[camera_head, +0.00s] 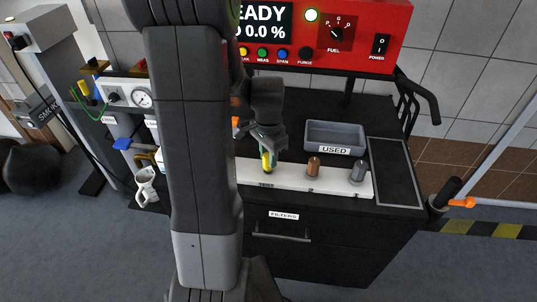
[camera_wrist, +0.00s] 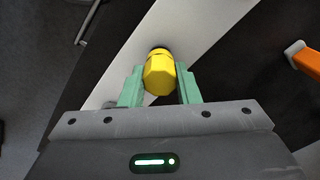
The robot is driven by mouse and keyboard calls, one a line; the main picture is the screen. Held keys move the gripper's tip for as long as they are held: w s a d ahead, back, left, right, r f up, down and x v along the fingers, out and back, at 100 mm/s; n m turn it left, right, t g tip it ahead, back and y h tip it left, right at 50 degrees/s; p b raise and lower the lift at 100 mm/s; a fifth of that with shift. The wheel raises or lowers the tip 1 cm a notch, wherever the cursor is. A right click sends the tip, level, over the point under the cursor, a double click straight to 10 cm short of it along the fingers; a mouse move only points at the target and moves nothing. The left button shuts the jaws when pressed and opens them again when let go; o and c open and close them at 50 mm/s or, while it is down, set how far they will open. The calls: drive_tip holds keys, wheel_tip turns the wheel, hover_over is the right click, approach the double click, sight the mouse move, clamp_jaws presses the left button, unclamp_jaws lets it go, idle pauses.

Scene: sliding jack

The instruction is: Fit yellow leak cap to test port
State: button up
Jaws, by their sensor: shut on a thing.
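My gripper (camera_wrist: 160,88) has its two green fingers shut on a yellow faceted cap (camera_wrist: 160,75). In the head view the cap (camera_head: 267,163) stands about upright over the left end of the white strip (camera_head: 290,179), above a small label that seems to read TEST. In the wrist view a dark edge shows just past the cap's far end. The test port is hidden behind the cap and fingers, so I cannot tell whether the cap touches it or sits on it.
A brown plug (camera_head: 313,167) and a grey plug (camera_head: 358,171) stand on the strip to the right. A grey USED tray (camera_head: 335,137) lies behind them. The red analyzer (camera_head: 330,30) stands at the back. An orange-tipped black handle (camera_head: 455,197) is at the right.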

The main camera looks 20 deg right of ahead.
sight(268, 155)
drive_tip(key=shift+f+b, duration=0.5)
drive_tip(key=shift+f, duration=0.2)
drive_tip(key=shift+r, duration=0.1)
drive_tip(key=shift+r+p, duration=0.9)
drive_tip(key=shift+r, duration=0.1)
drive_tip(key=shift+f+b, duration=0.8)
drive_tip(key=shift+f, duration=0.3)
idle(0.5)
drive_tip(key=o, duration=1.1)
drive_tip(key=shift+c, duration=0.2)
drive_tip(key=shift+r, duration=0.15)
wheel_tip(268, 155, up, 14)
drive_tip(key=shift+f+p, duration=0.2)
drive_tip(key=shift+p, duration=0.2)
drive_tip(key=shift+f, duration=0.1)
